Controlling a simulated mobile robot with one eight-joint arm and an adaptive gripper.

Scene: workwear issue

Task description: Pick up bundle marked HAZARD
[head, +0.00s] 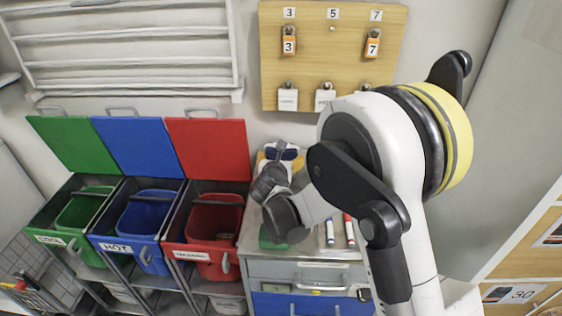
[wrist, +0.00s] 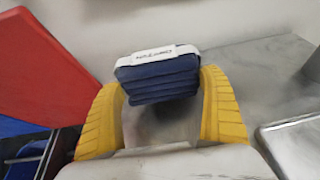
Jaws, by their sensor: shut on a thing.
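A folded dark blue bundle (wrist: 158,82) with a white band around it is between the yellow fingers of my gripper (wrist: 162,112) in the wrist view. The band carries dark lettering that I cannot read with certainty. The fingers press on the bundle's two sides. In the head view the bundle (head: 281,152) and my gripper (head: 280,159) show small above the back of the grey counter, partly hidden by my wrist. I cannot tell whether the bundle still touches the counter.
Open green (head: 83,214), blue (head: 146,228) and red (head: 214,236) bins with raised lids stand left of the grey counter (head: 258,247). Markers (head: 349,230) lie on the counter at right. A wooden padlock board (head: 333,60) hangs behind. A wall rack (head: 125,45) is at upper left.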

